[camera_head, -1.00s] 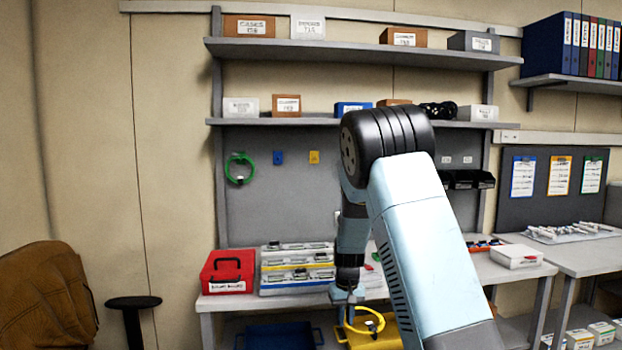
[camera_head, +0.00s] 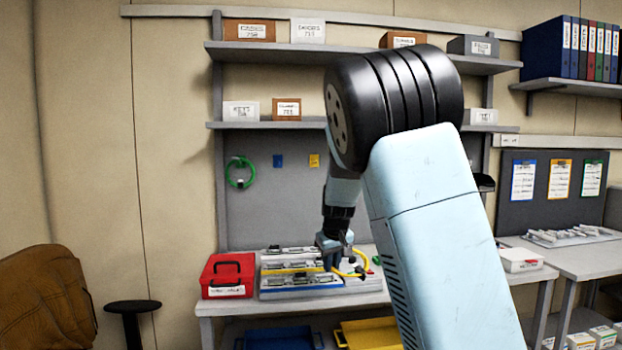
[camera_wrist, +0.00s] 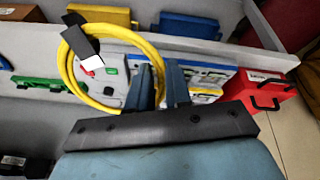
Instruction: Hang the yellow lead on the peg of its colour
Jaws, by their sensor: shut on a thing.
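The yellow lead (camera_head: 352,275) is a loop of yellow tube with a dark end piece. My gripper (camera_head: 344,250) is shut on one side of it and holds it above the workbench. In the wrist view the loop (camera_wrist: 67,65) extends to the left of my fingers (camera_wrist: 161,75), with a black clip-like piece at its upper left. The yellow peg plate (camera_head: 314,160) is on the grey back panel, above and left of the gripper and apart from the lead. A blue peg plate (camera_head: 278,160) is left of it. A green lead (camera_head: 240,173) hangs further left.
A red box (camera_head: 228,275) and a rack of trays and devices (camera_head: 290,283) stand on the bench (camera_head: 215,305). Shelves with boxes (camera_head: 287,109) overhang the panel. Blue (camera_head: 282,338) and yellow (camera_head: 370,335) trays are below the bench. Panel below the yellow peg looks clear.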

